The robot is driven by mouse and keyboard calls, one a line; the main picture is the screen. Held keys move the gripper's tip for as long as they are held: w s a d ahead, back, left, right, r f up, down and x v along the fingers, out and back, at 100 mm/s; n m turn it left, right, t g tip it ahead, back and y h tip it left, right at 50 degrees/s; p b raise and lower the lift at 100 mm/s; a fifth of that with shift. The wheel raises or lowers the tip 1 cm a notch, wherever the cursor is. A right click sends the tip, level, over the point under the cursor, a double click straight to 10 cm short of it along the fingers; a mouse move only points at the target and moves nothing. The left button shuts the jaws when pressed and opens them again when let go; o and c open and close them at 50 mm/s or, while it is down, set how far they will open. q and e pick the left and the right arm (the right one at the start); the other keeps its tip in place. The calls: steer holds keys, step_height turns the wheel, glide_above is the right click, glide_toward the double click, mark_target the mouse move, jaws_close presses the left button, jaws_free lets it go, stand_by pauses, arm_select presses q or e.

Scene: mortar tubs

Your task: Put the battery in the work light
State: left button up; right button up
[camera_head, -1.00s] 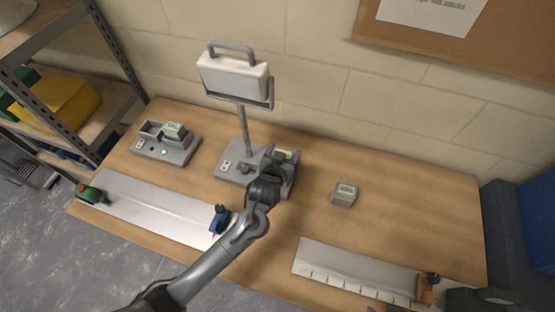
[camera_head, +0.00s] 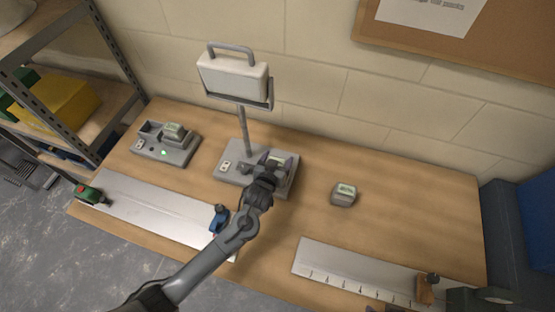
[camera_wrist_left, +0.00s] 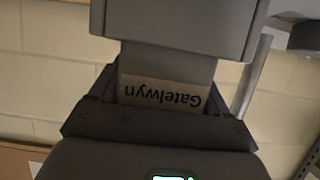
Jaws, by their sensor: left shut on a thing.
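The work light stands at the back of the bench, with a grey base (camera_head: 230,176), a pole and a pale lamp head (camera_head: 232,77). My left gripper (camera_head: 277,162) is over the right part of the base, shut on a grey battery (camera_head: 279,161) with a pale greenish top. The battery is at the base, but I cannot tell how far it is seated. In the left wrist view a pale "Gatelwyn" label (camera_wrist_left: 163,94) shows upside down between the fingers. My right gripper is not in view.
A charger (camera_head: 165,155) with another battery (camera_head: 175,133) and a green light stands left. A loose battery (camera_head: 344,194) lies right of the work light. Metal strips (camera_head: 150,210) with small clamps lie along the front.

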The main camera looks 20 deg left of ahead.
arm_select(q)
steer(key=o, duration=1.4)
steer(key=shift+f, duration=0.1)
steer(key=shift+c, duration=0.2)
steer(key=shift+s+r, duration=0.1)
steer(key=shift+r, duration=0.1)
steer(key=s+a+r+m+g, duration=0.1)
steer(key=s+g, duration=0.2)
steer(key=s, duration=0.8)
steer(key=s+a+r+m+g, duration=0.1)
steer(key=s+g, duration=0.2)
steer(key=s, duration=0.8)
steer(key=s+a+r+g+h, duration=0.1)
steer(key=s+a+g, duration=0.1)
steer(key=s, duration=0.9)
steer(key=shift+m+g+p, duration=0.35)
steer(key=shift+m+g, duration=0.05)
steer(key=shift+g, duration=0.5)
